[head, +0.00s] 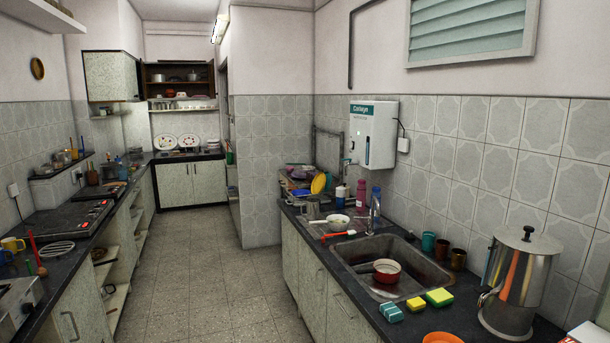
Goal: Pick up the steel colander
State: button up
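I cannot make out a steel colander for certain in the head view. Small grey metal vessels (313,209) stand on the right counter behind the sink, too small to tell what they are. A large steel pot (517,285) with a lid and a side handle stands upright at the right end of that counter. A red and white bowl (387,271) sits in the steel sink (366,283). My gripper is not in view.
A tiled floor aisle (200,285) runs clear between the left counter (72,262) with stoves and the right counter. Sponges (438,297), teal and brown cups (457,259), a tap (373,212) and bottles crowd around the sink. An orange dish (443,338) lies at the front edge.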

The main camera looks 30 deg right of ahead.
aim_at(305, 172)
jog(key=i+z, duration=0.15)
jog(key=i, duration=0.6)
jog(key=i+z, duration=0.15)
jog(key=i, duration=0.6)
jog(key=i+j+z, duration=0.15)
jog(key=i, duration=3.45)
jog(key=i+z, duration=0.2)
jog(key=i, duration=0.4)
jog(key=i+j+z, duration=0.25)
jog(key=i, duration=0.3)
jog(key=i+j+z, duration=0.2)
jog(key=i, duration=0.4)
jog(key=i+l+z, duration=0.35)
jog(key=i, duration=0.2)
jog(key=i+z, duration=0.35)
jog(key=i, duration=0.25)
jog(key=i+l, duration=0.3)
jog(key=i, duration=0.05)
